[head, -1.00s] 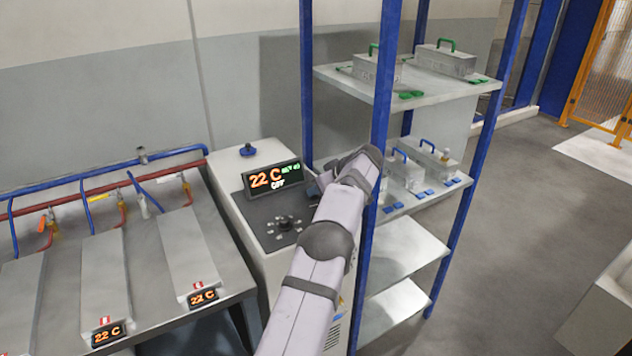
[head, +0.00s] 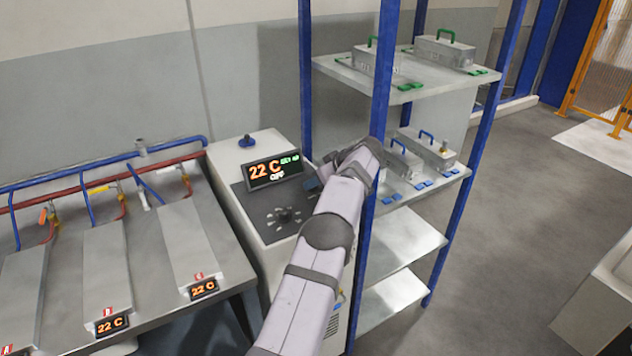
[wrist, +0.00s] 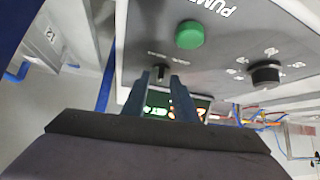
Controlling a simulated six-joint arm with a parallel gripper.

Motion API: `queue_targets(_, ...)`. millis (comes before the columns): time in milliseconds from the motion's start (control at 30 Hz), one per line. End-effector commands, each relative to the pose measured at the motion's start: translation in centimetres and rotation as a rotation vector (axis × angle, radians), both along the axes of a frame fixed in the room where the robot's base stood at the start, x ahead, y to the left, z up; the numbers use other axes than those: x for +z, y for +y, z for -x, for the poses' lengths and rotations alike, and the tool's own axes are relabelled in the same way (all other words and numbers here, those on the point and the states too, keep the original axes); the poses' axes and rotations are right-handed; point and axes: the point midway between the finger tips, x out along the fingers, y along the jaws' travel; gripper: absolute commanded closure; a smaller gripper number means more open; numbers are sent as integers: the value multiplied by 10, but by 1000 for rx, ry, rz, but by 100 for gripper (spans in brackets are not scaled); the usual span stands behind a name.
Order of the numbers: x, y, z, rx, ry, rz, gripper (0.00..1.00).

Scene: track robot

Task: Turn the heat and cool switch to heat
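The control unit (head: 240,163) stands left of the blue rack. Its display (head: 275,172) reads 22 C and OFF. In the wrist view, a small dark switch (wrist: 160,69) on the grey panel appears between my gripper's fingertips; its label is too blurred to read. I take it for the heat and cool switch. My gripper (wrist: 160,80) is open, with a gap between its two fingers; contact with the switch cannot be told. In the head view my gripper (head: 313,186) is at the panel's right side, and the switch is hidden there.
In the wrist view, a green pump button (wrist: 190,35) and a black round dial (wrist: 265,74) are near the switch. The blue-posted rack (head: 381,90) stands close on the arm's right. A metal bench (head: 150,262) with pipes is on the left.

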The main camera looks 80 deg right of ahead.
Motion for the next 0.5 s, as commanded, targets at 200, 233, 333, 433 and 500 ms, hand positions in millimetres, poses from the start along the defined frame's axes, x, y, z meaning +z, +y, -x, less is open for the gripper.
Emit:
queue_targets(200, 12, -1, 0, 1, 0, 4, 74)
queue_targets(233, 15, -1, 0, 0, 0, 3, 74)
queue_targets(333, 28, -1, 0, 0, 0, 5, 74)
queue_targets(433, 43, -1, 0, 0, 1, 3, 74)
queue_targets(500, 54, -1, 0, 0, 1, 4, 74)
